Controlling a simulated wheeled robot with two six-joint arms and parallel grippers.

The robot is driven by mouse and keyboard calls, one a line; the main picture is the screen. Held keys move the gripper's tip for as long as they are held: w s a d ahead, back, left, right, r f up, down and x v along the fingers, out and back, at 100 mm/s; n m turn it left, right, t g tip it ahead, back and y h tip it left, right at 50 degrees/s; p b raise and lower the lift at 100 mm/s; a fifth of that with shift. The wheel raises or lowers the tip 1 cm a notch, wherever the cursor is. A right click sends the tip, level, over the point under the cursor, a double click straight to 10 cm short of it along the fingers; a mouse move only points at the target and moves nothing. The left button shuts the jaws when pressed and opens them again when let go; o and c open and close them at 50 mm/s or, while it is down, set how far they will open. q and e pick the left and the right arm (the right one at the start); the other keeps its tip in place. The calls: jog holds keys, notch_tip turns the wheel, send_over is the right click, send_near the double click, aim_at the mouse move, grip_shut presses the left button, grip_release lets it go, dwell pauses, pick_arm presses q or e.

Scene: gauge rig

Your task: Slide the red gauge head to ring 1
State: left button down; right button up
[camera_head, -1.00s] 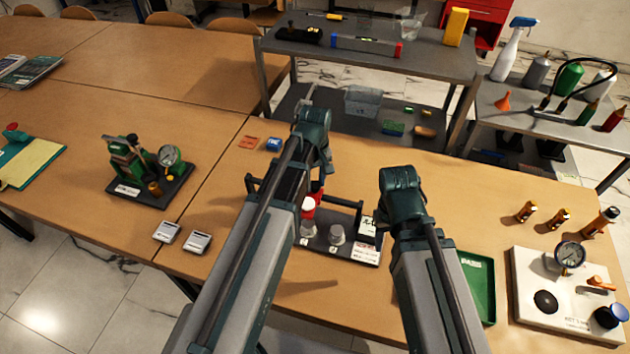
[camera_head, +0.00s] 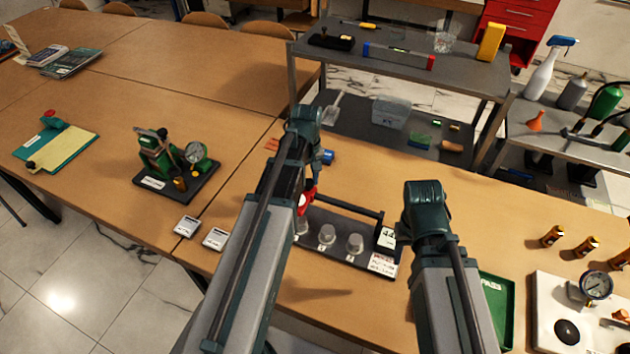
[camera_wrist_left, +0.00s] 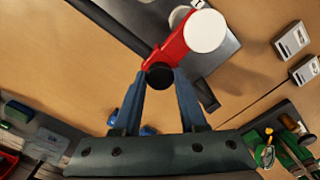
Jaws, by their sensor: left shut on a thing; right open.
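The red gauge head (camera_head: 307,194) is on the dark rail (camera_head: 350,208) of the gauge rig, partly hidden by my left arm. In the left wrist view the red gauge head (camera_wrist_left: 180,46) has a white round face, and my left gripper (camera_wrist_left: 158,78) is shut on its black knob. The rig base (camera_head: 340,250) carries pale round pieces in a row, a middle one (camera_head: 327,234) and a right one (camera_head: 355,243). The gauge head is near the leftmost visible one; ring numbers are too small to read. My right arm stands right of the rig; its jaws are hidden.
A white card (camera_head: 388,238) stands at the rig's right end. A green tray (camera_head: 497,305) lies right of my right arm. A green gauge stand (camera_head: 178,170) and two small grey boxes (camera_head: 200,233) are to the left. The tabletop behind the rig is mostly clear.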

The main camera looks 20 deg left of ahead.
pick_arm(q)
jog(key=shift+c, duration=2.2)
grip_release()
jog(key=shift+r, duration=0.1)
notch_tip(320, 180, up, 14)
jog(key=p, duration=1.3)
jog(key=shift+p, duration=0.4)
jog(key=shift+f, duration=0.2)
